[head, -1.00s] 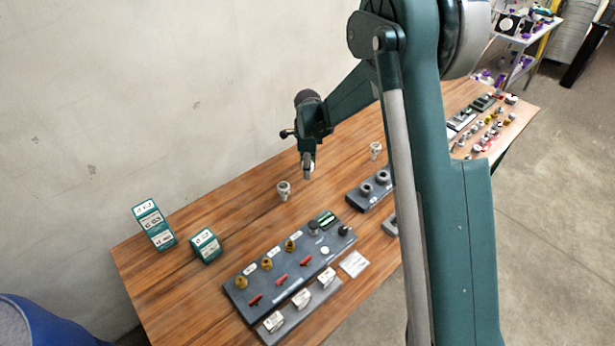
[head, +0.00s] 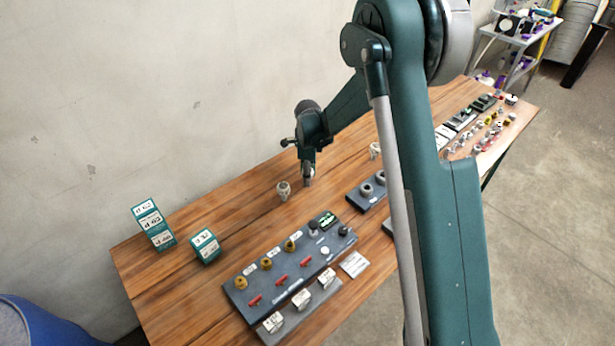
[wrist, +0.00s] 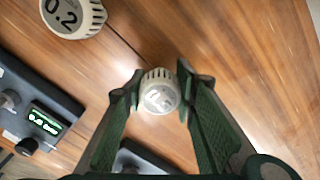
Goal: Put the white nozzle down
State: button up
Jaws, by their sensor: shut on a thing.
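My gripper (head: 308,180) is low over the wooden table (head: 210,290), toward its back edge. In the wrist view my gripper (wrist: 158,88) is shut on the white nozzle (wrist: 160,92), whose round, ribbed top shows between the fingertips. The nozzle's lower part is hidden, and I cannot tell whether it touches the table. A second pale nozzle (head: 283,190) stands upright on the table just left of my gripper. In the wrist view this second nozzle (wrist: 72,15) is marked "0.2".
A dark panel (head: 262,283) with brass fittings, red levers and a lit display lies in front. Teal labelled blocks (head: 204,245) stand at left. A dark block with two round sockets (head: 367,190) and another pale nozzle (head: 375,150) are to the right. Bare wood surrounds my gripper.

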jog(key=shift+f, duration=0.15)
jog(key=o, duration=0.8)
notch_tip(320, 180, up, 12)
jog(key=shift+r+p, duration=0.2)
jog(key=shift+p, duration=0.35)
dwell(0.4)
jog(key=shift+d+r, duration=0.1)
